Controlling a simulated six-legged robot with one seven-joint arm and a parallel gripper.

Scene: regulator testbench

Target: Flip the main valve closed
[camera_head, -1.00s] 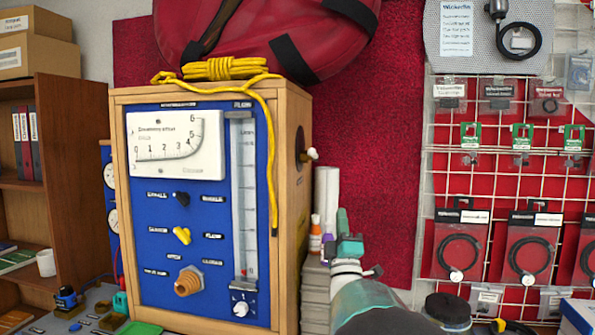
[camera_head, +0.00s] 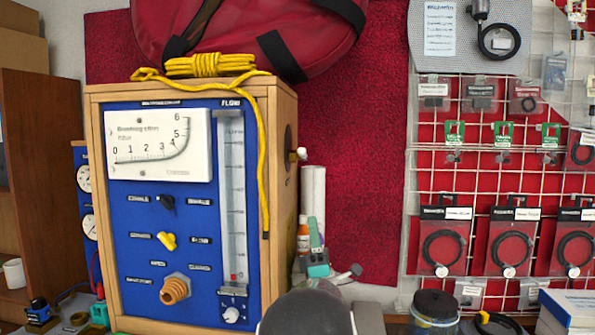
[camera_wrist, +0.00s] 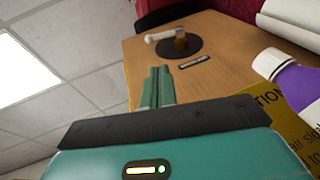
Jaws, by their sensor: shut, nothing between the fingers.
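A side valve with a white lever (camera_head: 299,154) sticks out of the right side of the wooden test box (camera_head: 277,170). In the wrist view the same lever (camera_wrist: 161,36) lies across a brass stem on a black round base, with an unreadable label below it. My teal gripper (camera_head: 314,235) is to the right of the box and below the lever. In the wrist view my gripper (camera_wrist: 157,85) is shut and empty, its fingertips apart from the lever. The blue front panel (camera_head: 200,280) has a yellow knob (camera_head: 167,240) and a black knob (camera_head: 167,202).
A purple-labelled bottle (camera_wrist: 295,80) with a white cap is close right of my fingers in the wrist view. A yellow rope (camera_head: 264,150) hangs over the box's front right edge. A wire rack (camera_head: 500,180) with packaged hoses is at the right.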

